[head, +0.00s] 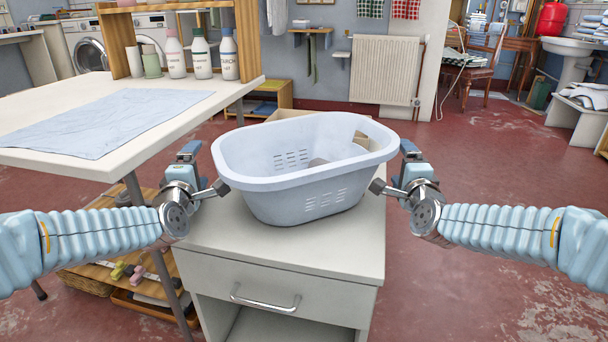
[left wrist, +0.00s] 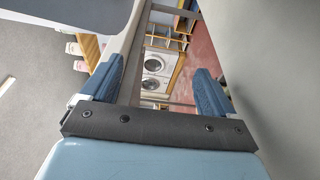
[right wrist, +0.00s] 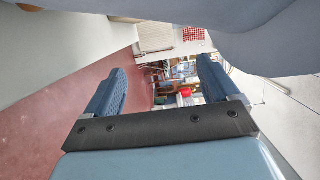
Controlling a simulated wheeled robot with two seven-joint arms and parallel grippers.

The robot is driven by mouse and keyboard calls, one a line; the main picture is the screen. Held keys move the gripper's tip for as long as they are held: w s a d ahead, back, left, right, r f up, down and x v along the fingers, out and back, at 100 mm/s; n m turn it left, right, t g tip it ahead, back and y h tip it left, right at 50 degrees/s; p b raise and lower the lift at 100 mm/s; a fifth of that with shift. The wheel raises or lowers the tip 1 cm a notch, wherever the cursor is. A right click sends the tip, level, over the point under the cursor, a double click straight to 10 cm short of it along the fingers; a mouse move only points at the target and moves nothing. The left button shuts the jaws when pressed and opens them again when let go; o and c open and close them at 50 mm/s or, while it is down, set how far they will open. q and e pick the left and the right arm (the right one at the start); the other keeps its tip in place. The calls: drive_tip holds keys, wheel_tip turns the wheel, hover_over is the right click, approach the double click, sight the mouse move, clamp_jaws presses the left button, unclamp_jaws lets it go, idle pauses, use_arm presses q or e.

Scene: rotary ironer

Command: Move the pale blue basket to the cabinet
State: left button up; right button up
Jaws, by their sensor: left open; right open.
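The pale blue basket (head: 305,180) appears to rest upright on the white cabinet (head: 290,262), which has one drawer with a metal handle. The basket's long sides run left to right, with slotted vents front and back. My left gripper (head: 192,163) is open just beside the basket's left end. My right gripper (head: 409,163) is open just beside its right end. Neither is shut on the basket. In the right wrist view the basket (right wrist: 245,45) fills the upper edge beyond the open fingers (right wrist: 160,90). The left wrist view shows empty open fingers (left wrist: 165,90).
A white table (head: 120,105) with a blue cloth (head: 95,122) and several bottles (head: 200,53) stands at the left. A tan box (head: 288,115) shows behind the basket. A radiator (head: 383,70) is on the back wall. Red floor (head: 470,190) is clear at the right.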

use_arm(q)
drive_tip(key=s, duration=1.1)
drive_tip(key=shift+s, duration=0.35)
use_arm(e)
drive_tip(key=s, duration=1.2)
